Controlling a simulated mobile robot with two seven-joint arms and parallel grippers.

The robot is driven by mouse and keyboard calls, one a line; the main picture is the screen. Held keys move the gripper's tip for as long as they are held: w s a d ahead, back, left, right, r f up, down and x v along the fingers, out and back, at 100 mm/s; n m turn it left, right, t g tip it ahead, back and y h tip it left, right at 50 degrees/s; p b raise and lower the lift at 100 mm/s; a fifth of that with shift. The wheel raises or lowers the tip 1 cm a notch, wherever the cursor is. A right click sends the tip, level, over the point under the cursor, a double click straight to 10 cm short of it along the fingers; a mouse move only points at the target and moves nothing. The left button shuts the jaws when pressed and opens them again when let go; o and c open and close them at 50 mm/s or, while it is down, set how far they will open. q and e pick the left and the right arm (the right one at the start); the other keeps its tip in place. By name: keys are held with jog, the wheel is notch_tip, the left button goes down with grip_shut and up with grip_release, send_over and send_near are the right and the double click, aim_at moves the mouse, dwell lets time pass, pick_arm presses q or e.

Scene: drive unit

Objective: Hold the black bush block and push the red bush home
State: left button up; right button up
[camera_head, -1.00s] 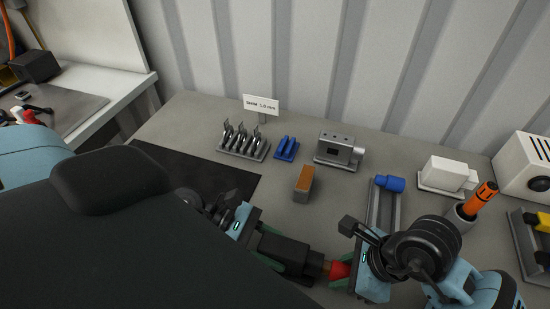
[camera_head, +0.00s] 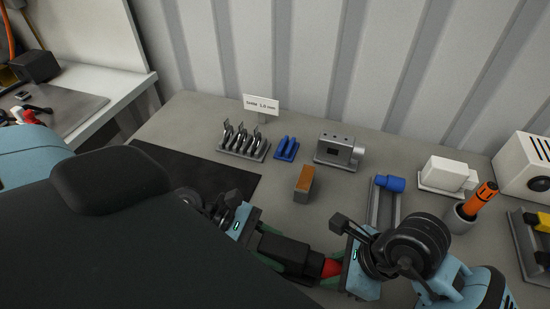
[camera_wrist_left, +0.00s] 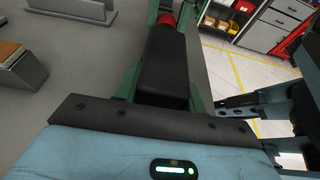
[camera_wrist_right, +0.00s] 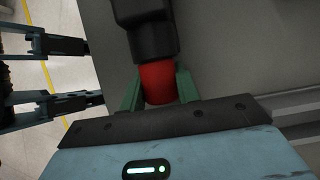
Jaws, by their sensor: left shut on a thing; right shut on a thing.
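The black bush block (camera_head: 284,251) is held level above the bench in my left gripper (camera_head: 272,258), which is shut on it. In the left wrist view the block (camera_wrist_left: 165,72) lies between the green fingers. The red bush (camera_head: 331,267) is between the green fingers of my right gripper (camera_head: 335,272), which is shut on it. In the right wrist view the red bush (camera_wrist_right: 157,82) meets the end of the black block (camera_wrist_right: 150,38) in line, with no gap visible. How deep the bush sits inside is hidden.
A brown-topped block (camera_head: 304,184) stands on the bench beyond my grippers. Behind are a slotted rack (camera_head: 243,146), blue pieces (camera_head: 286,148) and a grey fixture (camera_head: 338,151). A blue-ended rail fixture (camera_head: 389,184) and orange-handled tool (camera_head: 482,200) stand right.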

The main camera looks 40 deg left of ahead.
jog(key=o, duration=1.2)
jog(key=v, duration=1.2)
pick_arm(q)
jog(key=o, duration=1.1)
jog(key=shift+o, duration=0.2)
jog(key=v, duration=1.2)
